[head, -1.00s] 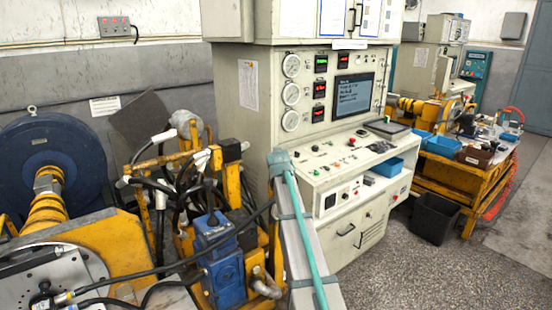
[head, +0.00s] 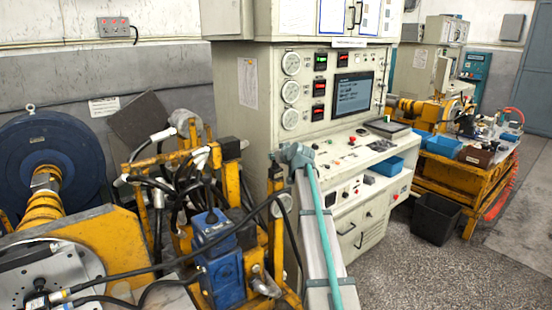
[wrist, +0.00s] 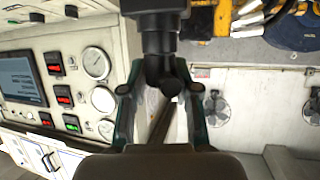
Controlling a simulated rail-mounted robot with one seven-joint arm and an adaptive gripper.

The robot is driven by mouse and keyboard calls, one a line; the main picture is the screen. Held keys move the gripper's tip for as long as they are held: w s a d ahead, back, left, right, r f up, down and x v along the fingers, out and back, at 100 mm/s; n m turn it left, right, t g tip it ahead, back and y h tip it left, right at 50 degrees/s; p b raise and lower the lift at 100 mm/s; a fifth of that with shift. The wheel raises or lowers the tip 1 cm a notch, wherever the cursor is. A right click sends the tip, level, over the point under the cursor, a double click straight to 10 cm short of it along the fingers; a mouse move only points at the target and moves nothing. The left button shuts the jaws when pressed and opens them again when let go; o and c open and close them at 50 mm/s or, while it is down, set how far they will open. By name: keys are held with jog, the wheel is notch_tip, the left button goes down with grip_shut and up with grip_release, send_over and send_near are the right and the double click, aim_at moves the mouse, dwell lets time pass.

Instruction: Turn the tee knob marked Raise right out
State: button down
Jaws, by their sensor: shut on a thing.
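In the wrist view my gripper (wrist: 160,82) has its two teal-edged fingers closed in on a dark knob (wrist: 158,72). The dark thing runs from a wide block at the top edge down a narrower neck to a rounded part between the fingers. A thin dark rod shows below it. No Raise marking is readable, and I cannot tell whether the knob is still joined to anything. In the head view my grey arm with a teal hose rises from the bottom middle; the fingers and the knob cannot be made out there.
The control cabinet (head: 255,120) stands behind, with gauges, a screen (head: 353,95) and a sloping desk of small controls. Yellow frames with hoses and a blue block (head: 222,275) crowd the left front. A black bin (head: 435,218) stands on open floor at right.

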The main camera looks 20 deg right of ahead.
jog(key=c, duration=0.9)
grip_release()
jog(key=v, duration=1.2)
